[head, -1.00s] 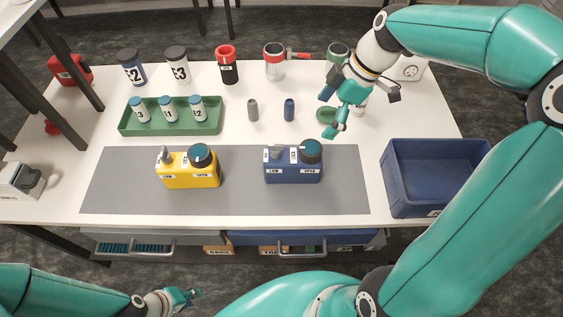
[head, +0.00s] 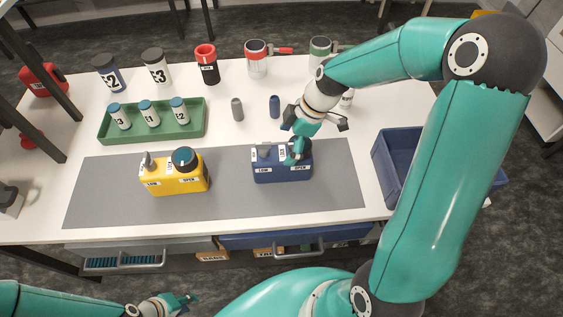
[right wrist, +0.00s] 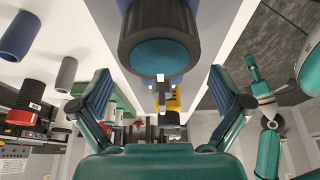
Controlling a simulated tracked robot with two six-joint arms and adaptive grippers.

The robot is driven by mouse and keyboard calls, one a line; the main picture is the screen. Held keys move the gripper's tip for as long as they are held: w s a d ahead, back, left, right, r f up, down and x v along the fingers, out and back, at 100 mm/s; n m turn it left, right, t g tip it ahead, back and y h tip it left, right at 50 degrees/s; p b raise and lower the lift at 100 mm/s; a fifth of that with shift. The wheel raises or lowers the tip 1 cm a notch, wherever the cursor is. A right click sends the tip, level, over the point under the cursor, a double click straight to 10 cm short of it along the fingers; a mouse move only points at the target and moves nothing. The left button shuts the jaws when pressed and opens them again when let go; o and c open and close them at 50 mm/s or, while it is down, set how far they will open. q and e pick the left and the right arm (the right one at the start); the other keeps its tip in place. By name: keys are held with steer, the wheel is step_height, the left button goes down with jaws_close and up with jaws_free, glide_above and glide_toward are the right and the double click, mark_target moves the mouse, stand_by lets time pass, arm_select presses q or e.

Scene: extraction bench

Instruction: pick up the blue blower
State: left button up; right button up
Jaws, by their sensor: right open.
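The blue blower (head: 283,173) is a blue box with white labels and a dark, teal-topped knob, upright on the grey mat (head: 335,195). My right gripper (head: 297,150) is over its right end and hides most of the knob in the head view. In the right wrist view the knob (right wrist: 162,50) is large, ahead of and between the fingers of the right gripper (right wrist: 162,105). The fingers are spread, with nothing held; contact with the knob cannot be told. My left gripper (head: 181,301) is low at the front, away from the blower; its opening is unclear.
A similar yellow box (head: 175,180) stands left on the mat. A green tray (head: 150,134) with several bottles is behind it. Small grey (head: 237,109) and blue (head: 274,106) cylinders stand behind the blower. A blue bin (head: 384,165) is at the right.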

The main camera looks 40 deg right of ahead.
mark_target(284, 153)
steer(key=shift+s+d+p+x, duration=0.15)
steer(key=shift+p+x, duration=0.2)
steer(key=shift+x, duration=1)
steer(key=shift+s+d+p+x, duration=0.15)
steer(key=shift+p+x, duration=0.2)
steer(key=shift+x, duration=1)
steer(key=shift+f, duration=0.15)
steer(key=c, duration=1.6)
